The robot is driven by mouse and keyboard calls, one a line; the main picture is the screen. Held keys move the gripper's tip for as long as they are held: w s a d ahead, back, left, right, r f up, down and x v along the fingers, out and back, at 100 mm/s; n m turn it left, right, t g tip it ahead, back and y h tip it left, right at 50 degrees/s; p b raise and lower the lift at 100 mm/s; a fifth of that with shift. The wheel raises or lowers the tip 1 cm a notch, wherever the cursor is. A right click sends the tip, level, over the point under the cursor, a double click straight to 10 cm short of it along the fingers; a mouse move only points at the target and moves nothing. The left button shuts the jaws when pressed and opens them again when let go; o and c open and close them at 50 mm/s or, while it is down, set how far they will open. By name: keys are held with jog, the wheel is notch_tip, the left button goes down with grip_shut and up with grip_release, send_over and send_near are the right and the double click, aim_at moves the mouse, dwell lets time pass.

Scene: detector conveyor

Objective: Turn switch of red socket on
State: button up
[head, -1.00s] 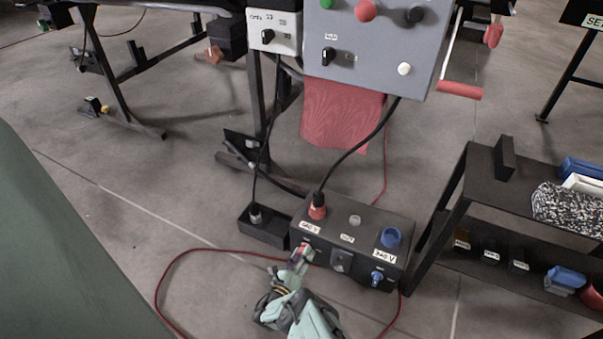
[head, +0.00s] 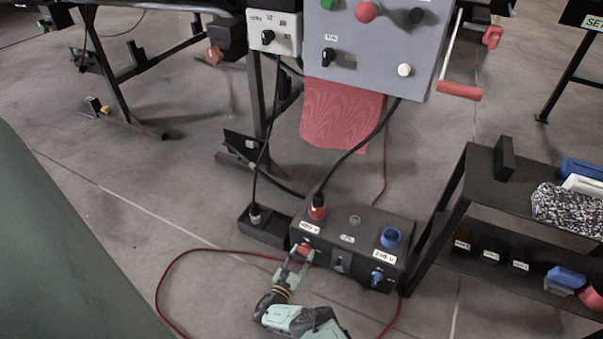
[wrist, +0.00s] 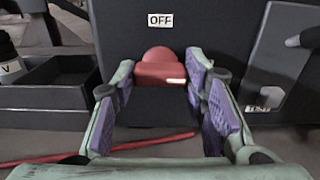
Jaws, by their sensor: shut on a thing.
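The black socket box (head: 345,222) stands on the floor. The red switch (head: 304,249) is on the front face below that socket. In the wrist view the red switch (wrist: 160,68) sits under an OFF label (wrist: 160,20), with a white mark at its lower right. My gripper (head: 302,252) is at the switch. In the wrist view my gripper's fingers (wrist: 160,76) are on either side of the switch, shut on it.
A blue socket (head: 391,237) and blue switch (head: 377,278) are at the box's right end, with a black switch (head: 340,262) between. A red cable (head: 170,268) loops on the floor. A black shelf (head: 475,185) stands at right; a grey control panel (head: 372,45) hangs above.

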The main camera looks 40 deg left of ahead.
dwell(0.5)
jog(key=o, duration=1.2)
jog(key=shift+c, duration=0.2)
jog(key=shift+s, duration=0.15)
jog(key=v, duration=0.7)
jog(key=shift+s, duration=0.15)
